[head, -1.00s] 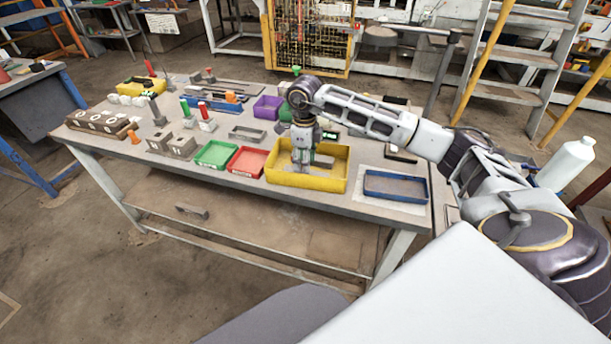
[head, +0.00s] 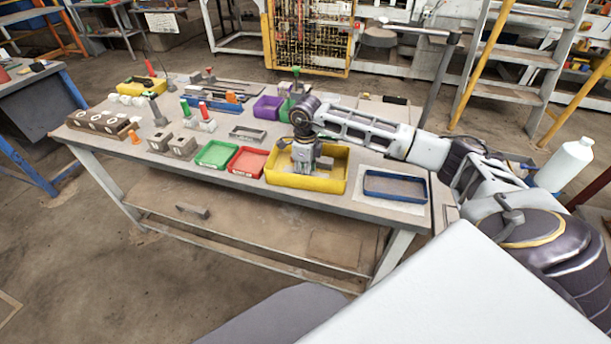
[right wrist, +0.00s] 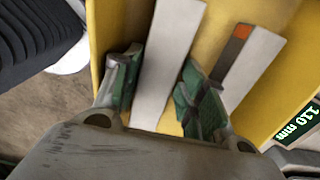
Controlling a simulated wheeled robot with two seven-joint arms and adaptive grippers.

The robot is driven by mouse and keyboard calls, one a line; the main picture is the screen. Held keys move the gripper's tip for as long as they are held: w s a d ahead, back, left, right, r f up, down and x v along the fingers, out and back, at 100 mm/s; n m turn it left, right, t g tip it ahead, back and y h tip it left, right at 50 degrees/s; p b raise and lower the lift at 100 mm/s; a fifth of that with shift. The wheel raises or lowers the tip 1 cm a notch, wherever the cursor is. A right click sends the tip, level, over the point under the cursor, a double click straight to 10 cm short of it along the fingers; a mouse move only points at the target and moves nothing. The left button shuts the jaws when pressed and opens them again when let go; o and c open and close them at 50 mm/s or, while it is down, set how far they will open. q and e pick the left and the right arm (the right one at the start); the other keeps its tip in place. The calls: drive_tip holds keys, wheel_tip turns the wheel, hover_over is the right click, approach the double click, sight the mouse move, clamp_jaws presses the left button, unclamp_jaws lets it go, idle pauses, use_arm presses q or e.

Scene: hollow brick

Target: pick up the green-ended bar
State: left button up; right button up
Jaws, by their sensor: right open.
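My right gripper (head: 303,165) points down into the yellow tray (head: 340,172) at the front of the bench. In the right wrist view its two green-padded fingers (right wrist: 155,88) stand open on either side of a pale grey bar (right wrist: 168,60), with the bar lying between them. The visible part of this bar shows no green end, and its lower end runs behind the gripper body. A second grey bar with an orange end (right wrist: 242,33) lies to the right, outside the fingers. The left gripper is not in view.
The yellow tray's walls surround the fingers closely. A red tray (head: 247,161) and a green tray (head: 216,154) stand to its left. A blue tray (head: 395,186) lies to its right. A "110 mm" label (right wrist: 300,122) shows at the yellow tray's edge.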

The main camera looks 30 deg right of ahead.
drive_tip(key=shift+c, duration=0.5)
clamp_jaws()
drive_tip(key=shift+r, duration=0.2)
wheel_tip(320, 180, up, 10)
drive_tip(key=shift+f, duration=0.15)
idle(0.8)
